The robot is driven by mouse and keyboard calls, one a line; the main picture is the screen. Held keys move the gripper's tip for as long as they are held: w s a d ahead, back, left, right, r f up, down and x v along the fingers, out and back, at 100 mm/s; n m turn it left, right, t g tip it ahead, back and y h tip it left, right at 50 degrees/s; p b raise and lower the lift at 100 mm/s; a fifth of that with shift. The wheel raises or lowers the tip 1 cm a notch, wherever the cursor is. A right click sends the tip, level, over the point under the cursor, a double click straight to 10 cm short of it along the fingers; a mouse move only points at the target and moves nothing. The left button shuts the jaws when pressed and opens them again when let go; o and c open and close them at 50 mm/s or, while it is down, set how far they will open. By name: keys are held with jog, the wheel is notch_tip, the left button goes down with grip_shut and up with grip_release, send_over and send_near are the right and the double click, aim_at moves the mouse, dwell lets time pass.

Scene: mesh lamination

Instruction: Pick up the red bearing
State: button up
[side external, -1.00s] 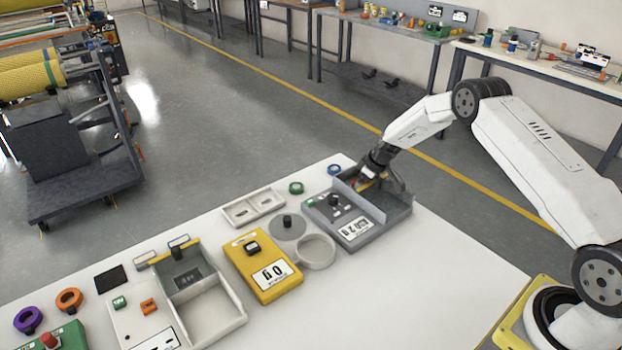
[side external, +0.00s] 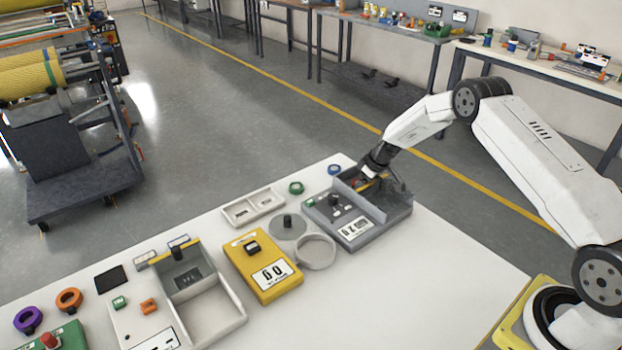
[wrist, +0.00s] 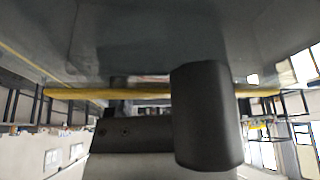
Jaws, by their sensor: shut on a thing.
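My gripper (side external: 366,182) is down inside the grey machine (side external: 400,211) at the back right of the table, by its upright back wall. A small red patch, the red bearing (side external: 358,182), shows at the fingertips. The gripper is shut on it, but the fingers and the machine wall hide most of it. In the wrist view, a dark cylinder and a dark bolted block fill the lower middle, and I cannot make out the bearing there.
The table's front right is clear.

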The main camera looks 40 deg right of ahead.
jog(key=shift+r, duration=0.7)
jog(key=s+r, duration=0.1)
jog(key=r, duration=0.1)
jog(key=s+r, duration=0.2)
jog(key=s+a+r, duration=0.1)
jog(key=r, duration=0.2)
jog(key=shift+s+r, duration=0.1)
jog(key=shift+s, duration=0.1)
jog(key=s+a+r, duration=0.2)
jog(key=s+r, duration=0.2)
jog(key=s, duration=0.5)
jog(key=shift+a+r, duration=0.15)
jog(key=shift+a, duration=0.1)
